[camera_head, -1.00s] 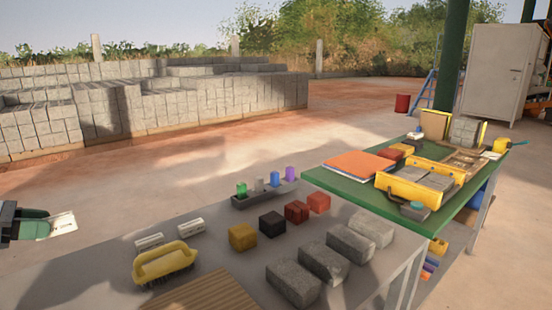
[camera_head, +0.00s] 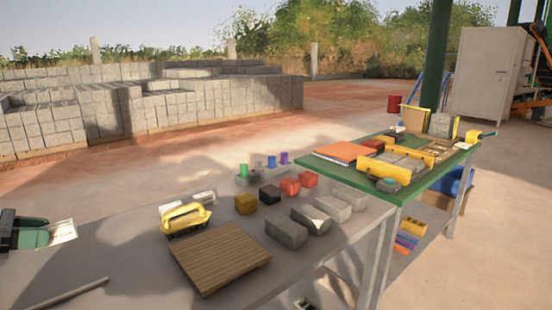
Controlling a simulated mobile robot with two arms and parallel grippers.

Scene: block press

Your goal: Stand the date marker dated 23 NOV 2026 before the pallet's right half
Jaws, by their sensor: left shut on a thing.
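My left gripper (camera_head: 48,236) is at the left edge, shut on a white date marker (camera_head: 64,231), which sticks out to the right of its green fingers. The marker's print is too small to read. The wooden pallet (camera_head: 220,258), a slatted board, lies bare on the grey table, to the right of the gripper and apart from it. Another white marker (camera_head: 203,196) lies behind the yellow brush, with one more white piece (camera_head: 170,208) partly hidden by the brush. My right gripper is not in view.
A yellow brush (camera_head: 185,218) stands just behind the pallet. Grey blocks (camera_head: 286,233) and coloured cubes (camera_head: 246,204) stand to its right and behind. A thin rod (camera_head: 68,293) lies at the front left. The table between rod and pallet is clear. A green table (camera_head: 400,190) adjoins at right.

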